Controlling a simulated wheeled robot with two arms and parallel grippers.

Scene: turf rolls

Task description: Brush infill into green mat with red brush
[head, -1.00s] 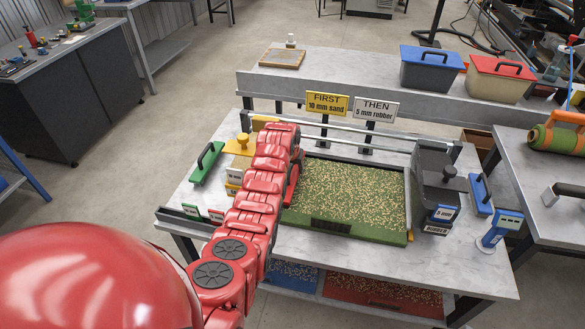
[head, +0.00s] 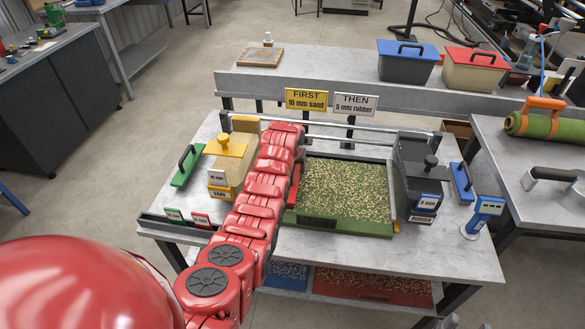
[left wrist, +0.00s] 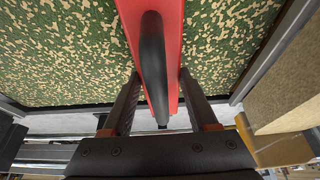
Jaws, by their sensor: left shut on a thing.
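The green mat (head: 345,195) lies in a framed bed on the bench, speckled with pale infill. The speckle also fills much of the left wrist view (left wrist: 60,50). The red brush (head: 294,186) shows as a thin edge at the mat's left side, mostly hidden by my left arm. In the left wrist view my left gripper (left wrist: 157,80) is shut on the brush (left wrist: 176,20), its fingers either side of the black handle (left wrist: 153,55). The brush is over the mat; its bristles are hidden, so contact is unclear. My right gripper is not in view.
A yellow sand hopper (head: 230,155) stands left of the mat, a dark rubber hopper (head: 418,180) right of it. A green-handled tool (head: 188,165) and a blue one (head: 462,184) lie outside them. Two signs (head: 306,100) (head: 355,103) stand behind. A blue meter (head: 484,215) stands front right.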

